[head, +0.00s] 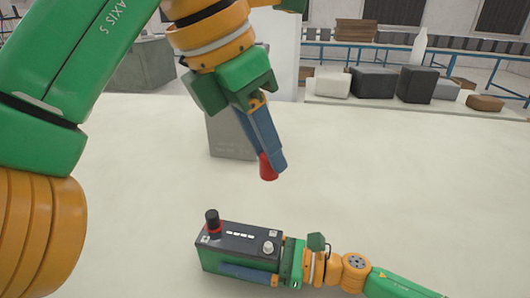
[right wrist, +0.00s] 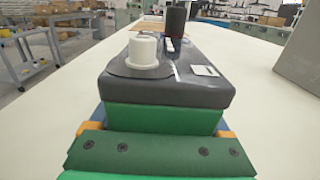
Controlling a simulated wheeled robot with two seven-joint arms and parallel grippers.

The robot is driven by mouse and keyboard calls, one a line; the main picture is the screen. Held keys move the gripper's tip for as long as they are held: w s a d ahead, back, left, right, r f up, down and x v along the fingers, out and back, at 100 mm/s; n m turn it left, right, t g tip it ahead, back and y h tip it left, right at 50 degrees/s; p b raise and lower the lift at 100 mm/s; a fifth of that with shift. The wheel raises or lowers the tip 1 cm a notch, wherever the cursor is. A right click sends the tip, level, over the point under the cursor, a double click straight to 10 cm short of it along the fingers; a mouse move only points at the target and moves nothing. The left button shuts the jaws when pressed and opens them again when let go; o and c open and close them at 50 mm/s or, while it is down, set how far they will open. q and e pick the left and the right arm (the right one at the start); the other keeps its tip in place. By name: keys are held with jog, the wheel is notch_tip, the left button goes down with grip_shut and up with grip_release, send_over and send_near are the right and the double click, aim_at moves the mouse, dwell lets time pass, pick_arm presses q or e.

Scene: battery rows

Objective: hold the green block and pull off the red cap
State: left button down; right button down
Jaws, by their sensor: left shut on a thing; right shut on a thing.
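The green block (head: 222,262) is a battery shape with a dark top, lying upright on the pale table. Its top carries a black post (head: 212,218) with a red ring at its base and a white post (head: 268,247). My right gripper (head: 236,262) is shut on the block, with a blue finger along its near side. The block also shows in the right wrist view (right wrist: 165,117), between the fingers. My left gripper (head: 268,158) is shut on the red cap (head: 268,172), holding it in the air above and apart from the block.
A grey box (head: 228,138) stands on the table behind my left gripper, and also shows at the right of the right wrist view (right wrist: 302,60). The table (head: 420,180) is clear to the right. Several dark and light boxes (head: 373,82) stand farther back.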

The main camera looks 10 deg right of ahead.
grip_release()
jog(key=shift+d, duration=0.1)
jog(key=v, duration=1.1)
jog(key=shift+s+d, duration=0.15)
jog(key=shift+d, duration=0.25)
